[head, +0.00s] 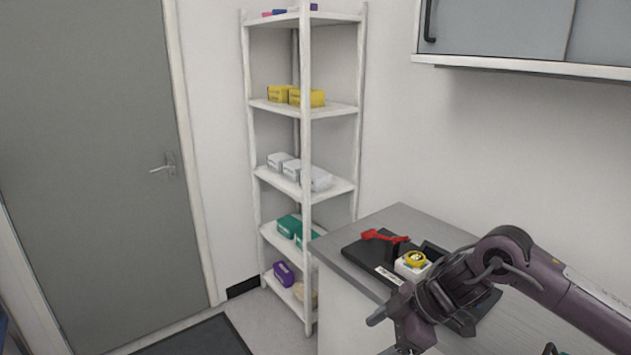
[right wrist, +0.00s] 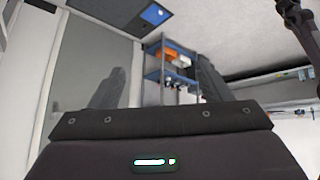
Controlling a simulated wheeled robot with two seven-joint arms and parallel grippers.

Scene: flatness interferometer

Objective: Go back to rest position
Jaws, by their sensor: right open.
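My right arm comes in from the right in the head view, with its right gripper (head: 392,325) low, in front of the grey-topped counter (head: 400,218). In the right wrist view the two dark fingers of the right gripper (right wrist: 160,88) stand wide apart with nothing between them. My left gripper is not in view. A black tray (head: 365,250) lies on the counter, partly hidden behind my right arm. A red tool (head: 384,236) and a white block with a round yellow top (head: 412,262) are on or at the tray.
A white corner shelf (head: 306,140) holds yellow, white, green and purple packs. A grey door (head: 90,150) is at the left, with a dark floor mat (head: 200,338) near it. A wall cabinet (head: 500,28) hangs above the counter. A blue shelf (right wrist: 170,75) shows beyond the fingers.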

